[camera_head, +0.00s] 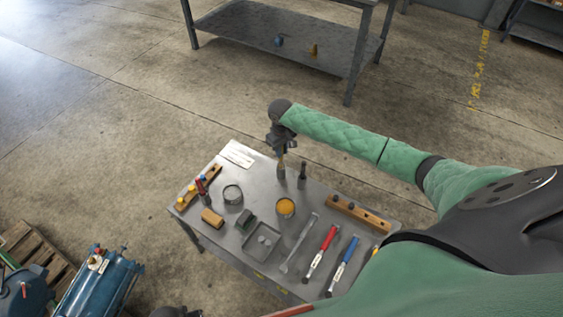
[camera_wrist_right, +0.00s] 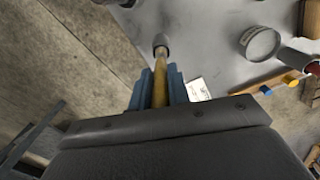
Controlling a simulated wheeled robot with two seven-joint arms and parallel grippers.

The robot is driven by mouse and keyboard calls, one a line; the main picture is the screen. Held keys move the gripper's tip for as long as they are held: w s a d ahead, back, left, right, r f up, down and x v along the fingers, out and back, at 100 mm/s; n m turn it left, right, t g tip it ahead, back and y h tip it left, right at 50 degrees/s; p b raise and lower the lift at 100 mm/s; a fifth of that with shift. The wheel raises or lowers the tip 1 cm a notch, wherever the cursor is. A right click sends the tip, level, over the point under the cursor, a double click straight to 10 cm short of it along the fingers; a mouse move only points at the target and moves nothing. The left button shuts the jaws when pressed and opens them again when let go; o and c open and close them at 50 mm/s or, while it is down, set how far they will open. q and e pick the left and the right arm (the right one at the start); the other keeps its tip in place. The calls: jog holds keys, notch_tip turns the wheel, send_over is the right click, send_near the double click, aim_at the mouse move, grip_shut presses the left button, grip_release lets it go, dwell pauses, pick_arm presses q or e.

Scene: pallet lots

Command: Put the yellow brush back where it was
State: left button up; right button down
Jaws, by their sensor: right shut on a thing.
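My right gripper (camera_head: 281,152) is shut on the yellow brush (camera_wrist_right: 160,82), near the table's far edge. In the right wrist view, the yellow handle lies between the blue fingers (camera_wrist_right: 159,92), with a grey round part (camera_wrist_right: 161,44) at its far end. In the head view, a short piece of the yellow brush (camera_head: 282,161) shows below the gripper, right above a grey upright cylinder (camera_head: 281,171). I cannot tell whether this cylinder is part of the brush or a separate holder. My left gripper is not clearly seen.
The grey table (camera_head: 240,259) holds a dark upright item (camera_head: 302,176) close by, an orange-filled can (camera_head: 285,207), a round tin (camera_head: 232,193), a wooden block with holes (camera_head: 358,214), and red (camera_head: 322,250) and blue (camera_head: 344,263) handled tools. White paper (camera_head: 237,154) lies at the far left corner.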

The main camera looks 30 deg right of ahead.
aim_at(282, 161)
pick_arm(q)
jog(key=shift+s+a+f+p, duration=0.1)
jog(key=shift+f+p, duration=0.45)
jog(key=shift+f, duration=2.05)
pick_arm(e)
jog(key=shift+f, duration=2.95)
jog(key=c, duration=1.3)
grip_release()
jog(key=shift+f, duration=0.1)
pick_arm(q)
jog(key=shift+f, duration=0.15)
